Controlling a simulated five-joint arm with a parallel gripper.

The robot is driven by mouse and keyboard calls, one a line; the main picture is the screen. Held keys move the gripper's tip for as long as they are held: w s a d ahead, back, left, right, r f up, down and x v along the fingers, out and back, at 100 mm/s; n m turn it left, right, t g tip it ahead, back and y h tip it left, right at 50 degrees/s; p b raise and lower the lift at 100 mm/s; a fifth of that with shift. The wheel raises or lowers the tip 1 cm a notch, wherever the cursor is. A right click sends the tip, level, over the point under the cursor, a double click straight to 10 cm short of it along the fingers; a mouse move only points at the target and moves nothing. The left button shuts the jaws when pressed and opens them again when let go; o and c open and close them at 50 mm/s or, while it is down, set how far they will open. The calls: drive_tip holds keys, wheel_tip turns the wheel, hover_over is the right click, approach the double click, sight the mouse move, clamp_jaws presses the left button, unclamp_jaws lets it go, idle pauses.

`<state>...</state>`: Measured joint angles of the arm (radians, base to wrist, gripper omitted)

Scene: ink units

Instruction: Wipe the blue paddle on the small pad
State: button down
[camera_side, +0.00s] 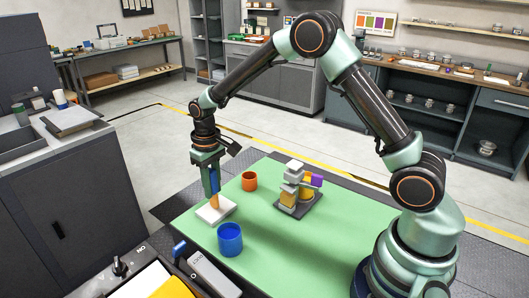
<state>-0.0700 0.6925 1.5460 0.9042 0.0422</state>
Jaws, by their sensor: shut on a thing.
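My gripper (211,168) points down above the left part of the green table. It is shut on the blue paddle (214,184), which hangs upright below the fingers. An orange-tan part shows at the paddle's lower end. The small pad (222,213) is white and lies flat on the table near its left edge. The paddle's lower end is at the pad, over its middle; I cannot tell whether it touches or hovers just above.
A blue cup (230,240) stands just in front of the pad. An orange cup (249,181) stands behind it to the right. A dark tray (308,206) holds stacked grey, yellow and purple blocks. The green table (310,255) is clear at front right.

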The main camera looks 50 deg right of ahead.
drive_tip(key=shift+a+f, duration=0.15)
drive_tip(key=shift+a, duration=0.6)
drive_tip(key=shift+a+f, duration=0.1)
drive_tip(key=shift+a, duration=0.65)
drive_tip(key=shift+d+r, duration=0.2)
drive_tip(key=shift+d, duration=1.5)
drive_tip(key=shift+s+d+f, duration=0.1)
drive_tip(key=shift+d+f, duration=0.1)
drive_tip(key=shift+d, duration=1.35)
drive_tip(key=shift+a+r, duration=0.2)
drive_tip(key=shift+a, duration=1.5)
drive_tip(key=shift+a+f, duration=0.2)
drive_tip(key=shift+a, duration=1.35)
drive_tip(key=shift+d+r, duration=0.2)
drive_tip(key=shift+d, duration=1.55)
drive_tip(key=shift+d+f, duration=0.1)
drive_tip(key=shift+d, duration=1.4)
wheel_tip(320, 180, up, 6)
